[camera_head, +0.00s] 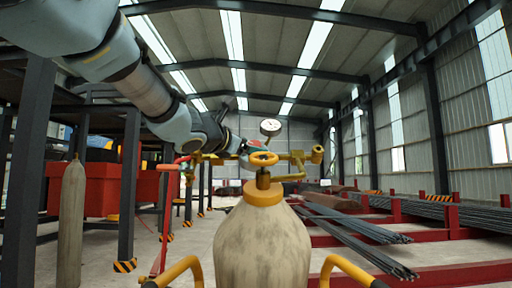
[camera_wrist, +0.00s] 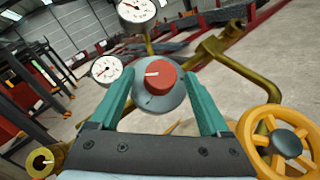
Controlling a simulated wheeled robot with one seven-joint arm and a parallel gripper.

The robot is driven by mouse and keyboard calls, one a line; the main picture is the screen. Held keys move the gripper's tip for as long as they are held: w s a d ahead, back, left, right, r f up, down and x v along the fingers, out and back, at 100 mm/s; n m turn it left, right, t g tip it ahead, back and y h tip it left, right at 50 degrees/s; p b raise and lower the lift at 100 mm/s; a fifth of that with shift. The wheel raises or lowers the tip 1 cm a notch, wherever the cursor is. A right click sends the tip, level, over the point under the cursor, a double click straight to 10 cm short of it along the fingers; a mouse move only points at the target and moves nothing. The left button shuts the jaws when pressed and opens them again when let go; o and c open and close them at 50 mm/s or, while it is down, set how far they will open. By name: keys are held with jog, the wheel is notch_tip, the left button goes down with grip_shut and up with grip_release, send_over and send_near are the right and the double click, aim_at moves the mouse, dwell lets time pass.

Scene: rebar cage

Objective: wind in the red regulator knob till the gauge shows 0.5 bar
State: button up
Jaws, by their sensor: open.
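The red regulator knob (camera_wrist: 160,76) has a white pointer line and sits on a round grey regulator body (camera_wrist: 172,103). My gripper (camera_wrist: 159,74) is open, its teal fingers on either side of the knob with a gap showing on each side. Two white dial gauges show in the wrist view, one left of the knob (camera_wrist: 105,69) and one above it (camera_wrist: 136,10); their readings are too small to tell. In the head view my gripper (camera_head: 243,147) is at the regulator, behind the yellow handwheel (camera_head: 263,159), and one gauge (camera_head: 270,127) stands above.
A pale gas cylinder (camera_head: 262,240) stands in front, under the handwheel, which is close to my right finger's side in the wrist view (camera_wrist: 280,142). Brass pipework (camera_wrist: 235,65) runs right. Yellow trolley handles (camera_head: 178,271) flank the cylinder. Rebar bundles (camera_head: 360,228) lie right.

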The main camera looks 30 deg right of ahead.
jog(key=shift+w+d, duration=0.15)
jog(key=shift+d, duration=0.05)
grip_shut()
jog(key=shift+r, duration=0.1)
dwell(0.5)
